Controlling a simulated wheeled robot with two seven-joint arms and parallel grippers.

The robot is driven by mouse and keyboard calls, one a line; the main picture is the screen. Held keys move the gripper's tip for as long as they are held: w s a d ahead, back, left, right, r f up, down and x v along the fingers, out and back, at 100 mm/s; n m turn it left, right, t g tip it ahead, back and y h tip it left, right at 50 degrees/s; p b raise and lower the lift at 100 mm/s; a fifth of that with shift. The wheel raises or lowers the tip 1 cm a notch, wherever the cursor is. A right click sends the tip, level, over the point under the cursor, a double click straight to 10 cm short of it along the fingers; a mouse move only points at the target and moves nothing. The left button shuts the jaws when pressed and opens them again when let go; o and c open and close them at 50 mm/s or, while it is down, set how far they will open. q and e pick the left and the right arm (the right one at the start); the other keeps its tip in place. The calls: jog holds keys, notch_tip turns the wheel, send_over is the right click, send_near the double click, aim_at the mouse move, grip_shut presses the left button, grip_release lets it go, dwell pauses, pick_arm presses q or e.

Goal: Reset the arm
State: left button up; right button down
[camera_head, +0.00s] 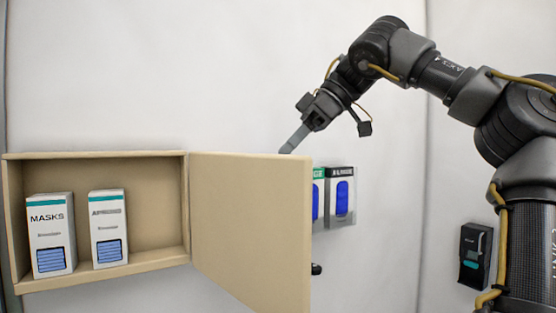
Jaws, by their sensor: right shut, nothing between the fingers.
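My right arm comes in from the right side and bends over at the top. Its gripper (294,140) is shut and empty, pointing down and to the left. The fingertips show just above the top edge of the open cabinet door (245,225), near its outer corner. I cannot tell whether they touch the door. My left gripper is not in view.
A beige wall cabinet (95,157) holds a masks box (50,235) and an aprons box (107,228). Glove boxes (341,198) hang on the wall, partly hidden behind the door. A dark dispenser (475,255) is at right. The wall above the cabinet is clear.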

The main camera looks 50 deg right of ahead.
jog(key=v, duration=0.3)
jog(key=shift+s+r, duration=0.15)
jog(key=shift+d, duration=0.1)
